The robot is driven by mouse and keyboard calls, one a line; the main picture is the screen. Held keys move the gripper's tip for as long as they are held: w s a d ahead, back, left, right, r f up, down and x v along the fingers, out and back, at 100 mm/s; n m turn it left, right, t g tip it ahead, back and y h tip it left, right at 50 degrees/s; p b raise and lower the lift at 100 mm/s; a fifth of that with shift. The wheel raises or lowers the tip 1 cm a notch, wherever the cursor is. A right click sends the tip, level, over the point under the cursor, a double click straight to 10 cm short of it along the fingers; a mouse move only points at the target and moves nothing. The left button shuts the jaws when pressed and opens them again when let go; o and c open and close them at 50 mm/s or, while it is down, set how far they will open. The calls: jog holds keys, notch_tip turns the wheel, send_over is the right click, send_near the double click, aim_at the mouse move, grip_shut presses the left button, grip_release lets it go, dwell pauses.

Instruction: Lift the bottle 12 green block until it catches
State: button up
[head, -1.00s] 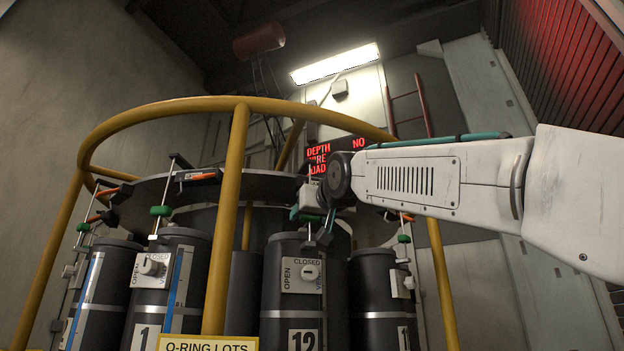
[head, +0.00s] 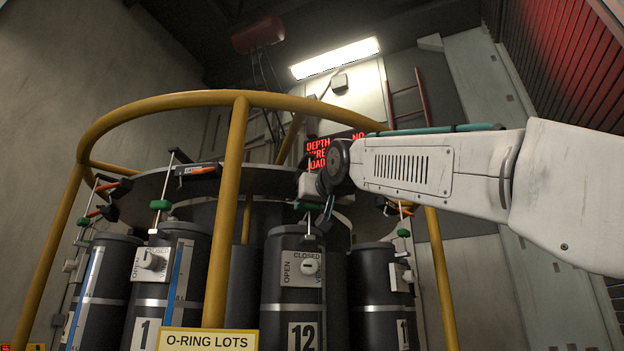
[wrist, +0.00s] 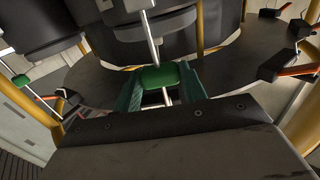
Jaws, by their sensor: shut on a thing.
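Bottle 12 (head: 272,272) is a dark cylinder with a white "12" label, upright in the rack at the centre of the head view. Its green block (head: 308,206) sits on a thin upright rod above the bottle top. My gripper (head: 313,203) is at this block, below the end of my arm. In the wrist view the green block (wrist: 153,78) lies between the teal fingers of my gripper (wrist: 157,88), which are shut on it. The pale rod (wrist: 153,35) runs through the block. Whether a catch holds the block cannot be seen.
A yellow tubular cage (head: 228,205) rings the rack, with one post left of bottle 12. Bottle 1 (head: 118,310) and bottle 11 (head: 375,290) stand on either side. Bottle 12's valve plate (head: 299,280) faces me. A red-lettered display (head: 318,150) is behind my arm.

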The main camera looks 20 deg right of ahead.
notch_tip(320, 180, up, 8)
jog(key=o, duration=1.1)
jog(key=shift+o, duration=0.2)
dwell(0.4)
jog(key=s, duration=0.9)
dwell(0.5)
dwell(0.5)
